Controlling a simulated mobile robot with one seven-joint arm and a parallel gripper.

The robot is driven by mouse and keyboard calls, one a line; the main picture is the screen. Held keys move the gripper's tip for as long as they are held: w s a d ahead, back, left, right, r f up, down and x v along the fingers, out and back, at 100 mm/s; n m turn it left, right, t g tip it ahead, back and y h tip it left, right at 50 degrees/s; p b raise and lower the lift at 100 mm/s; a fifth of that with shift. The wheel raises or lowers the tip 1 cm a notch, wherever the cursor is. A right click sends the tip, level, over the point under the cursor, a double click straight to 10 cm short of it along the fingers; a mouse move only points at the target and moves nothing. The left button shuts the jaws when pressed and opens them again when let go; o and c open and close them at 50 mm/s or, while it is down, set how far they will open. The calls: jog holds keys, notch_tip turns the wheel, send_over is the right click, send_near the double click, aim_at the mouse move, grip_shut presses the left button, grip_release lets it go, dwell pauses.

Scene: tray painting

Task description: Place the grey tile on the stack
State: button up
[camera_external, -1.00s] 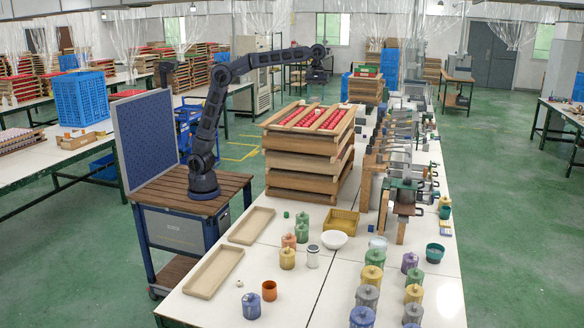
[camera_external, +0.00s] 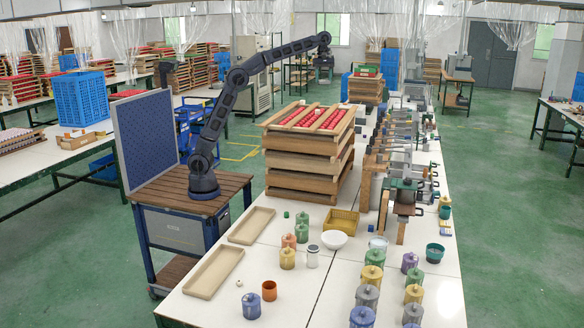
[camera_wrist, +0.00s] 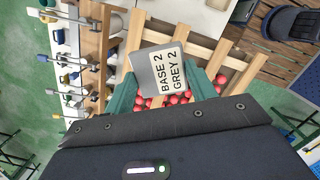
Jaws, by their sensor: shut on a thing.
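My gripper (camera_external: 324,74) is high above the far side of the stack of wooden trays (camera_external: 306,178) in the external view. In the wrist view its teal fingers (camera_wrist: 165,84) are shut on the grey tile (camera_wrist: 143,66), which bears a pale label reading "BASE 2 GREY 2". Below the tile, the wrist view shows the top of the stack, with wooden slats (camera_wrist: 226,57) and red round pieces between them. The tile and fingers hide part of the stack top. The tile is too small to make out in the external view.
A row of clamps and tools (camera_external: 398,160) stands right of the stack. The air around my gripper looks clear.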

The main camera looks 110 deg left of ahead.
jog(key=s+a+f+n, duration=0.1)
jog(key=s+a+n, duration=0.3)
jog(key=s+a, duration=0.65)
jog(key=s+a+n+y, duration=0.1)
jog(key=s+a+n, duration=0.35)
jog(key=a, duration=1.05)
jog(key=s+a+f+n, duration=0.1)
jog(key=s+a+n, duration=0.3)
jog(key=s+a, duration=0.6)
jog(key=shift+t, duration=0.4)
jog(key=f, duration=0.7)
jog(key=w+a+f, duration=0.1)
jog(key=f, duration=0.7)
jog(key=w+a+f, duration=0.1)
jog(key=f, duration=0.7)
jog(key=shift+a+f, duration=0.1)
jog(key=shift+a, duration=0.1)
jog(key=o, duration=1)
jog(key=shift+f, duration=0.15)
notch_tip(320, 180, up, 12)
jog(key=s, duration=0.1)
jog(key=shift+s, duration=0.2)
